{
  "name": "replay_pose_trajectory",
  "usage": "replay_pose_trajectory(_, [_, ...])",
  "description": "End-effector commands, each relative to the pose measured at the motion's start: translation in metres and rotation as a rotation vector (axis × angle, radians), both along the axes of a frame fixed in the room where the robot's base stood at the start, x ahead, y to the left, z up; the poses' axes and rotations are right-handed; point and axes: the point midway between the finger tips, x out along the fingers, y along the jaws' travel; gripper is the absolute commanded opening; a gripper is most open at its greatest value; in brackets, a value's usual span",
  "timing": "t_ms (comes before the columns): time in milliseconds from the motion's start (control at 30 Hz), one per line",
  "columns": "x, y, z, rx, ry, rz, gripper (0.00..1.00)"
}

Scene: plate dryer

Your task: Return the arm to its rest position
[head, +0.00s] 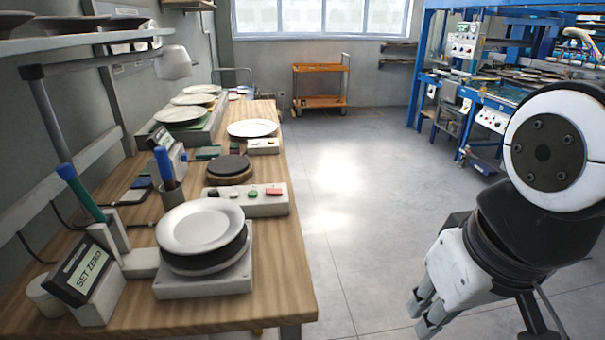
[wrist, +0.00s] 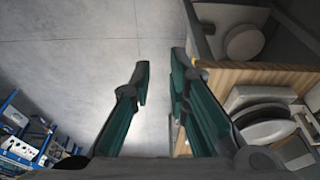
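My gripper (wrist: 160,72) shows in the wrist view with its two dark and green fingers apart and only bare floor between the tips. In the head view my gripper (head: 425,312) hangs low at the right, over the floor and clear of the table (head: 285,245). It holds nothing. My arm is folded at the right edge of the head view, with a round white and black joint on top. In the wrist view the table's edge (wrist: 245,76) runs to the right of the fingers.
On the table, a white plate (head: 198,226) rests on a dark disc on a grey base. A button box (head: 262,201), a dark round pad (head: 229,166) and more plates (head: 252,128) stand behind. An orange cart (head: 319,84) and blue machinery (head: 488,118) are farther back. The middle floor is free.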

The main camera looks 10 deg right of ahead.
Motion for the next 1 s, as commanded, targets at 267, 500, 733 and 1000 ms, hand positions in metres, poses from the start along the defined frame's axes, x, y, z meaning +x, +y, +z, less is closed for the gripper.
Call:
replay_pose_trajectory(267, [-0.015,0.005,0.001,0.025,0.029,0.026,0.16])
replay_pose_trajectory(500, [-0.015,0.005,0.014,0.020,0.010,0.025,0.16])
replay_pose_trajectory(733, [-0.016,0.004,0.060,0.011,-0.067,0.027,0.16])
replay_pose_trajectory(1000, [-0.014,0.004,0.073,0.006,-0.102,0.029,0.16])
